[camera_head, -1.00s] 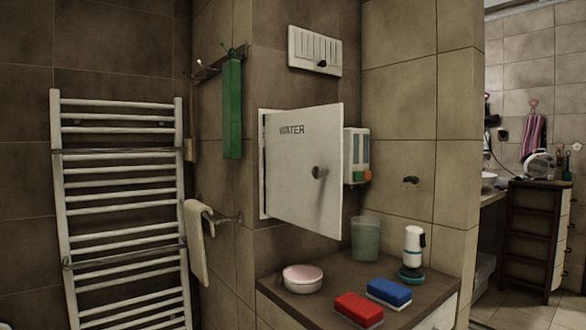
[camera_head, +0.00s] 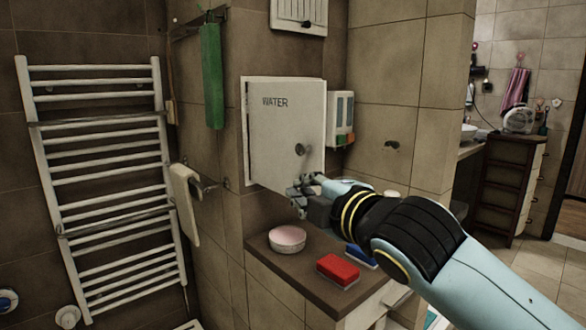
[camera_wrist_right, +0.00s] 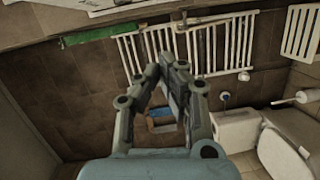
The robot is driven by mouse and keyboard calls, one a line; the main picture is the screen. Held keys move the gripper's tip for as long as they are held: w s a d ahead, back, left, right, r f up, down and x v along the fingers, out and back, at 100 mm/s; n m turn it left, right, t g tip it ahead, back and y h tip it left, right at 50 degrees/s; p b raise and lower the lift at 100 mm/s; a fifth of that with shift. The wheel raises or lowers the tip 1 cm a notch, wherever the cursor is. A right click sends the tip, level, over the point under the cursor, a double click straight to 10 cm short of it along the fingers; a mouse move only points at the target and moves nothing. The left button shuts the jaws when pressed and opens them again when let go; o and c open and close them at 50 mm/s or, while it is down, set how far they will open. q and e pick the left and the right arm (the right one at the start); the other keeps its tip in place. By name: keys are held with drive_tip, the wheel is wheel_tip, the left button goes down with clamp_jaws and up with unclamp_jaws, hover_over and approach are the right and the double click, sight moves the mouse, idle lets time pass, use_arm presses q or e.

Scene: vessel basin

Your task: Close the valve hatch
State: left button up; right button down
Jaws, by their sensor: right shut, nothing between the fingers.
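The valve hatch is a white square door (camera_head: 275,125) marked WATER, with a round knob (camera_head: 300,149) near its right side. It is hinged at the left on a white frame (camera_head: 245,135) in the tiled wall. The door stands slightly out from the wall, its right edge nearer me. My right gripper (camera_head: 298,192) is shut and empty at the door's lower right corner; I cannot tell whether it touches. Its fingers also show together in the wrist view (camera_wrist_right: 170,68). My left gripper is not in view.
Below the hatch, a counter (camera_head: 290,275) holds a pink-topped round dish (camera_head: 287,239), a red sponge (camera_head: 338,269) and a blue sponge (camera_head: 360,256) partly behind my arm. A soap dispenser (camera_head: 341,118) is right of the door. A towel radiator (camera_head: 105,165) stands left.

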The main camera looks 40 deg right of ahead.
wheel_tip(320, 180, up, 5)
drive_tip(key=t, duration=0.1)
drive_tip(key=w+d+p, duration=0.3)
drive_tip(key=w+d, duration=0.1)
drive_tip(key=w, duration=0.5)
drive_tip(key=shift+w+d+f, duration=0.35)
drive_tip(key=shift+w+f, duration=0.05)
drive_tip(key=shift+f, duration=0.05)
drive_tip(key=shift+d+n, duration=0.15)
drive_tip(key=shift+n, duration=0.15)
